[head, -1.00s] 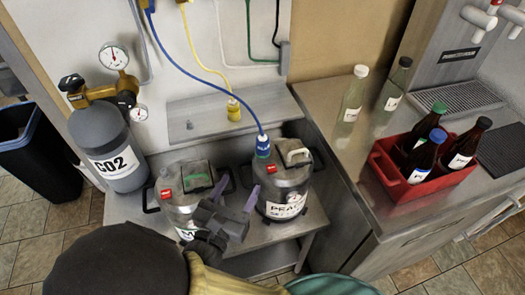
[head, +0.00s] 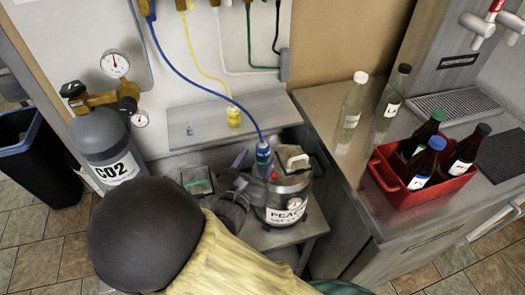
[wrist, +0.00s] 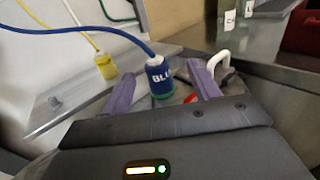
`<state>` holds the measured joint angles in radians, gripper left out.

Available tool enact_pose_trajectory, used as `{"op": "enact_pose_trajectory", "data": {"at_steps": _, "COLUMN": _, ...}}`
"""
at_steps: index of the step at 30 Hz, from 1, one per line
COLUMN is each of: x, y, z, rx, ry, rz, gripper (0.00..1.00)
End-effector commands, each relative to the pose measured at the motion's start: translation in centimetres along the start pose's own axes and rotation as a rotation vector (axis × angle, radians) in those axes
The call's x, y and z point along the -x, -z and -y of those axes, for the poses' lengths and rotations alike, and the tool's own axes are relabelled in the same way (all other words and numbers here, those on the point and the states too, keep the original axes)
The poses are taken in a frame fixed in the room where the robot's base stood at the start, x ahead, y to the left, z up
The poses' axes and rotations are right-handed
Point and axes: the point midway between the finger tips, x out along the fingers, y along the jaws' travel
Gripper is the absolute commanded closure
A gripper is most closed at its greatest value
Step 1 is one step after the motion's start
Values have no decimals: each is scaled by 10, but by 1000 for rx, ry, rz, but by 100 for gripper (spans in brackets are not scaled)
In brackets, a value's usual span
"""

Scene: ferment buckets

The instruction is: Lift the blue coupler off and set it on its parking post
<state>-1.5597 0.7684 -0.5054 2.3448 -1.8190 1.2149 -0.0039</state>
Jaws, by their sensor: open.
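The blue coupler (head: 263,153), with a blue hose from its top, stands upright on the lid of the keg labelled PEACH (head: 287,197). In the wrist view the coupler (wrist: 159,74) shows white letters and a green lower ring. My gripper (wrist: 163,84) is open, its purple fingers to the left and right of the coupler in that view. I cannot tell if either finger touches it. In the head view my gripper (head: 254,168) is beside the coupler, partly hidden by my arm. A small bare post (head: 189,129) stands on the grey shelf (head: 210,118).
A yellow coupler (head: 233,115) with its hose stands on the same shelf, right of the bare post. Another keg (head: 196,180) is mostly hidden behind my arm. The CO2 cylinder (head: 108,150) stands left. A red bottle crate (head: 450,188) is on the right counter.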

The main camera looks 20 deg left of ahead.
Motion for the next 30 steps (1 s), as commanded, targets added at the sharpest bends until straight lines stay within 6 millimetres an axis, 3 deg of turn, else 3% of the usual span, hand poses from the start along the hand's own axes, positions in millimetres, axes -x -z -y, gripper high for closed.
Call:
{"op": "enact_pose_trajectory", "data": {"at_steps": 4, "x": -14, "y": 0, "z": 0, "rx": 0, "ry": 0, "rz": 1, "gripper": 39}}
{"op": "enact_pose_trajectory", "data": {"at_steps": 16, "x": -19, "y": 0, "z": -2, "rx": 0, "ry": 0, "rz": 1, "gripper": 39}}
{"op": "enact_pose_trajectory", "data": {"at_steps": 25, "x": -59, "y": 2, "z": -7, "rx": 0, "ry": 1, "rz": 1, "gripper": 39}}
{"op": "enact_pose_trajectory", "data": {"at_steps": 30, "x": -66, "y": 3, "z": -8, "rx": 0, "ry": -1, "rz": 0, "gripper": 39}}
